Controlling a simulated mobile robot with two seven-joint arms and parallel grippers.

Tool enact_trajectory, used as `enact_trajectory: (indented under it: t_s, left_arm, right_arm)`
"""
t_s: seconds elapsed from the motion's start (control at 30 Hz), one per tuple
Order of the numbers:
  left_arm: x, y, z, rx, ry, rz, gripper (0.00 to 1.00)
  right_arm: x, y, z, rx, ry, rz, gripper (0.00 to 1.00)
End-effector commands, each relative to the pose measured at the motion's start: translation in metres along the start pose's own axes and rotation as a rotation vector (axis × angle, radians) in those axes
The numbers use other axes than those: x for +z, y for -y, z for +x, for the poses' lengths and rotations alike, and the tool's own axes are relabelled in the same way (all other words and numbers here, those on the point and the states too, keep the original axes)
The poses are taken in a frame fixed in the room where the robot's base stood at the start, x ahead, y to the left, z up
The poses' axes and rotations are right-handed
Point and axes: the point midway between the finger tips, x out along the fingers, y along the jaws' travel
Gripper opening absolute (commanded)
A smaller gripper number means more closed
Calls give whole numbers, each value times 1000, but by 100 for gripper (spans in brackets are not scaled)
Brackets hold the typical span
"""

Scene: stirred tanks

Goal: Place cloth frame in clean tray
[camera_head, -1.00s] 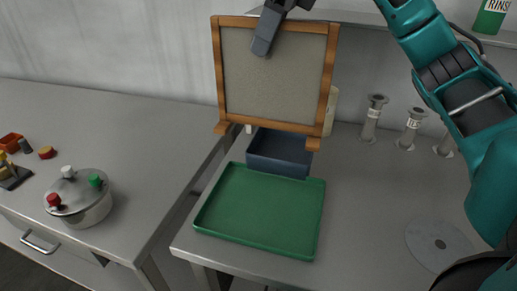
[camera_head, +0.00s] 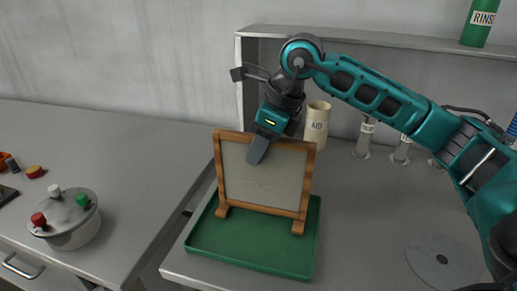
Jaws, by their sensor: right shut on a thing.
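The cloth frame (camera_head: 264,178) is a wooden frame with grey-beige cloth stretched in it and two small feet at the bottom. It stands upright, slightly tilted, over the green tray (camera_head: 225,243). Its feet appear at or just above the tray's floor; I cannot tell whether they touch. My right gripper (camera_head: 260,150) is shut on the top bar of the cloth frame, with one finger showing in front of the cloth. The frame hides the back part of the tray. My left gripper is not in view.
A beige labelled cup (camera_head: 317,125) stands behind the frame. Grey labelled posts (camera_head: 364,138) stand under the shelf (camera_head: 380,40), which holds a green RINSE bottle (camera_head: 480,22). A steel pot (camera_head: 68,220) sits on the left counter. A flat disc (camera_head: 441,262) lies right.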

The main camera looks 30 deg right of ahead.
Motion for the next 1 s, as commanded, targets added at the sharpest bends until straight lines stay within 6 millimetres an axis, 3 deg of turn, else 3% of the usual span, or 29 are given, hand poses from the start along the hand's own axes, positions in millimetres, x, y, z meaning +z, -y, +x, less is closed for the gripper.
enact_trajectory:
  t_s: [0.4,0.43,0.67,1.0]
  left_arm:
    - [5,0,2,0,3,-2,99]
    - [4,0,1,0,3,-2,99]
    - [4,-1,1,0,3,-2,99]
    - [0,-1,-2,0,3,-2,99]
  right_arm:
    - [-3,0,7,-1,1,-1,0]
    - [-2,0,6,-1,0,-1,25]
    - [-2,0,5,-1,0,-1,47]
    - [0,0,0,-1,0,-1,49]
